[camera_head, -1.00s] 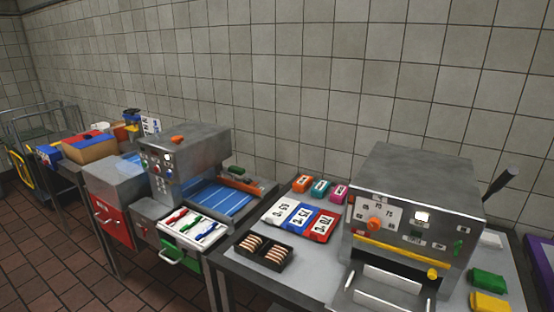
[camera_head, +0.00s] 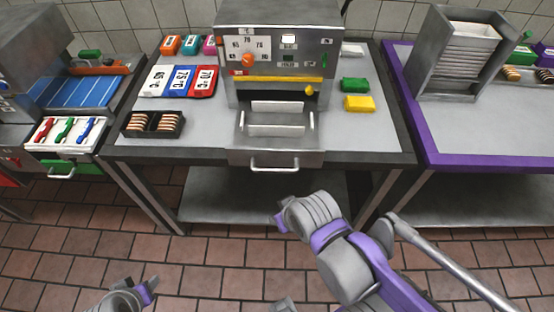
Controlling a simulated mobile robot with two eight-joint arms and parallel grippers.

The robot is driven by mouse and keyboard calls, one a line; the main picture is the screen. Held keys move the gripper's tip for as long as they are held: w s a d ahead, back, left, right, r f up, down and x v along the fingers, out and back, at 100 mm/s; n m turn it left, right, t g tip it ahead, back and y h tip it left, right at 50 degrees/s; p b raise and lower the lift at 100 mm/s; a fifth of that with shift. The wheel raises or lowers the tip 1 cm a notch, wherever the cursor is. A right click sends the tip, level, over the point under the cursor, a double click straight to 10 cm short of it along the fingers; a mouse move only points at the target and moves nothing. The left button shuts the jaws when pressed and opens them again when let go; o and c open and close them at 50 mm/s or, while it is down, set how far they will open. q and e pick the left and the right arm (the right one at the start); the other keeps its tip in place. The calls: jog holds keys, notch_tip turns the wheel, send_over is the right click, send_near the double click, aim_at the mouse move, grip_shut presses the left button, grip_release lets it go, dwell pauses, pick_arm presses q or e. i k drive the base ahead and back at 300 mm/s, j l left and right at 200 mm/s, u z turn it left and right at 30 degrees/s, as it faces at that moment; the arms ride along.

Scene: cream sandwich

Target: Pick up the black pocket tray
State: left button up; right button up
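The black pocket tray (camera_head: 153,133) sits on the left front of the middle table, near its front edge. Its two pockets hold brown-and-cream striped pieces. My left gripper (camera_head: 146,286) is at the bottom left, low in front of the table and well apart from the tray. My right gripper (camera_head: 281,222) is in front of the table, below and to the right of the tray, and also apart from it. Neither gripper's fingers show clearly enough to tell whether they are open.
A grey machine (camera_head: 278,57) with an open front drawer (camera_head: 274,160) stands right of the tray. Numbered white, blue and red pads (camera_head: 180,82) lie behind the tray. Green (camera_head: 354,84) and yellow (camera_head: 359,103) blocks lie right of the machine. A purple-edged table (camera_head: 470,161) is at the right.

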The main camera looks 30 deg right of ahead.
aim_at(151, 132)
jog(key=i+j+u, duration=0.1)
jog(key=i+j, duration=0.7)
